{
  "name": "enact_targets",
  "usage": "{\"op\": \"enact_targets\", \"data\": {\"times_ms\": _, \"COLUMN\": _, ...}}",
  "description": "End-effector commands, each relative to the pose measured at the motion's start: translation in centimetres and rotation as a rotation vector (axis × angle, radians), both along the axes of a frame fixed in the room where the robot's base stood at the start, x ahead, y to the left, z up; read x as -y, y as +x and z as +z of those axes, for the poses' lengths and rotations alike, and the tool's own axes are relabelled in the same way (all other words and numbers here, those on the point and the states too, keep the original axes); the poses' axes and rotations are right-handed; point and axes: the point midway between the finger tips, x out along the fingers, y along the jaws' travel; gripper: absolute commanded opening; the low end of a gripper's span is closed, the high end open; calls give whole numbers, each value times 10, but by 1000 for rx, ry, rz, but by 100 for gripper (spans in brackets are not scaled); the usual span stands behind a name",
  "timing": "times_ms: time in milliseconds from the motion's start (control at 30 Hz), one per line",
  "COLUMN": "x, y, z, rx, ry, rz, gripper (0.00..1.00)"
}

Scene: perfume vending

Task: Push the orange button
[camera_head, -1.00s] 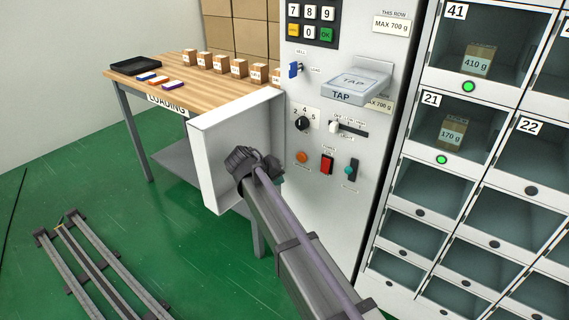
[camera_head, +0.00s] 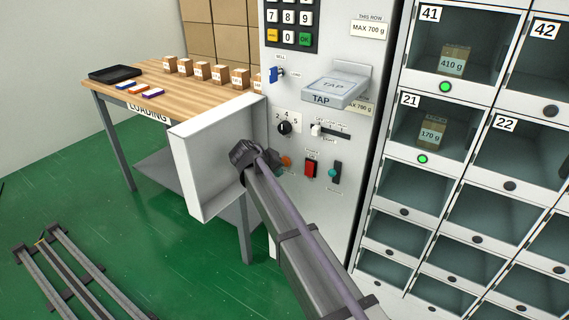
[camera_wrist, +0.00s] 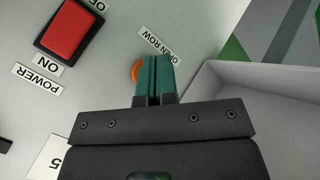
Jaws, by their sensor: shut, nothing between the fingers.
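The orange button (camera_head: 287,161) is on the white control panel, left of the red power switch (camera_head: 310,168). My arm's end partly covers it in the head view. In the wrist view the orange button (camera_wrist: 135,73) shows as a curved orange edge beside the fingers, under the "OPEN ROW" label (camera_wrist: 160,42). My gripper (camera_wrist: 156,60) has its teal fingers shut together and empty. The fingertips overlap the button in the wrist view and hide most of it. I cannot tell whether they touch it.
A teal switch (camera_head: 334,172) is right of the red one. The dial (camera_head: 284,128) and tap tray (camera_head: 338,88) are above. The loading table (camera_head: 190,95) stands at the left.

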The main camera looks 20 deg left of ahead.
Motion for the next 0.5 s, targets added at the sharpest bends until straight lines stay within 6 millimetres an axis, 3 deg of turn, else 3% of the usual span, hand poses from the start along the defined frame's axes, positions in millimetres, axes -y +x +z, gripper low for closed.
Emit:
{"op": "enact_targets", "data": {"times_ms": 200, "x": 3, "y": 12, "z": 0, "rx": -1, "ry": -1, "rz": 0, "gripper": 0}}
{"op": "enact_targets", "data": {"times_ms": 500, "x": 4, "y": 12, "z": 0, "rx": 0, "ry": -1, "rz": 1, "gripper": 0}}
